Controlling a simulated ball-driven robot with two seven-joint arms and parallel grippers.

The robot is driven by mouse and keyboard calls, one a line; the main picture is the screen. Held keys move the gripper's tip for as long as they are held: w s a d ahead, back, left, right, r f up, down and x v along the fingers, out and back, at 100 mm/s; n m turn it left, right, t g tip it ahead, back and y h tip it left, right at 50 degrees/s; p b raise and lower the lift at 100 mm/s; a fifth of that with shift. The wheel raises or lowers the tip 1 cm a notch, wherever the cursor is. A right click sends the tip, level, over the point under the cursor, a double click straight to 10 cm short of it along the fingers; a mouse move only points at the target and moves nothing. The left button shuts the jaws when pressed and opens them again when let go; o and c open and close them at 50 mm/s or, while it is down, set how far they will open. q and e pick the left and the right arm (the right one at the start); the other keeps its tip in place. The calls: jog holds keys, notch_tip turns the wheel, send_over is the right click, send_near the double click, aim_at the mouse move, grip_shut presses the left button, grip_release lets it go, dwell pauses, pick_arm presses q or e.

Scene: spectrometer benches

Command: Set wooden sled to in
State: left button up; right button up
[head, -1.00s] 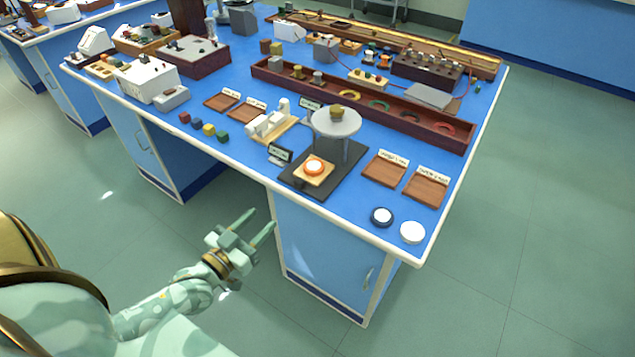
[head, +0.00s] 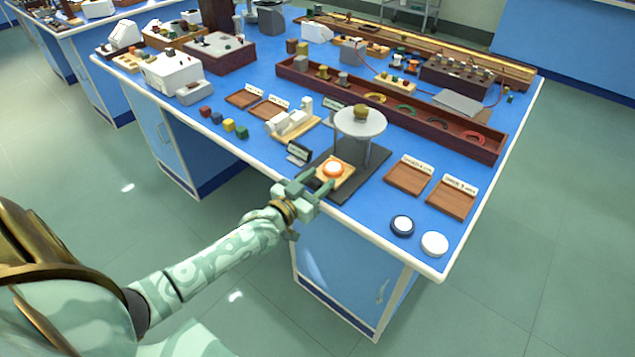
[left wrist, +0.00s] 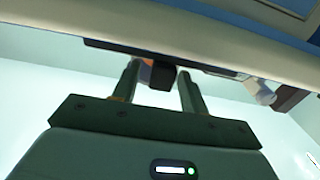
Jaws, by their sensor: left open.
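The wooden sled (head: 347,181) is a light square board with an orange-rimmed white disc (head: 333,169) on it. It sits on the dark base plate (head: 372,168), on the side near the table's front edge, out from under the raised round grey plate (head: 360,123). My left gripper (head: 316,186) is open at the front edge, just before the sled, and hides its near side. In the left wrist view a small dark block (left wrist: 158,74) shows between the open fingers; I cannot tell whether they touch it. My right gripper is not in view.
Wooden trays (head: 408,178) and two round discs (head: 434,243) lie to the right. Small coloured cubes (head: 228,125) lie to the left. The table's front edge (head: 262,165) is close below my gripper.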

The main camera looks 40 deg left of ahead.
pick_arm(q)
grip_shut()
jog(key=shift+w+d+f+b, duration=0.1)
jog(key=shift+w+b, duration=0.1)
jog(key=shift+w, duration=0.8)
jog(key=shift+w+d+b, duration=0.1)
jog(key=shift+w+b, duration=0.05)
jog(key=shift+w, duration=0.8)
jog(key=shift+s, duration=0.15)
grip_release()
jog(key=s+a+p, duration=0.1)
jog(key=s+p, duration=0.3)
jog(key=s, duration=1.2)
jog(key=shift+s+a, duration=0.15)
jog(key=shift+a, duration=0.05)
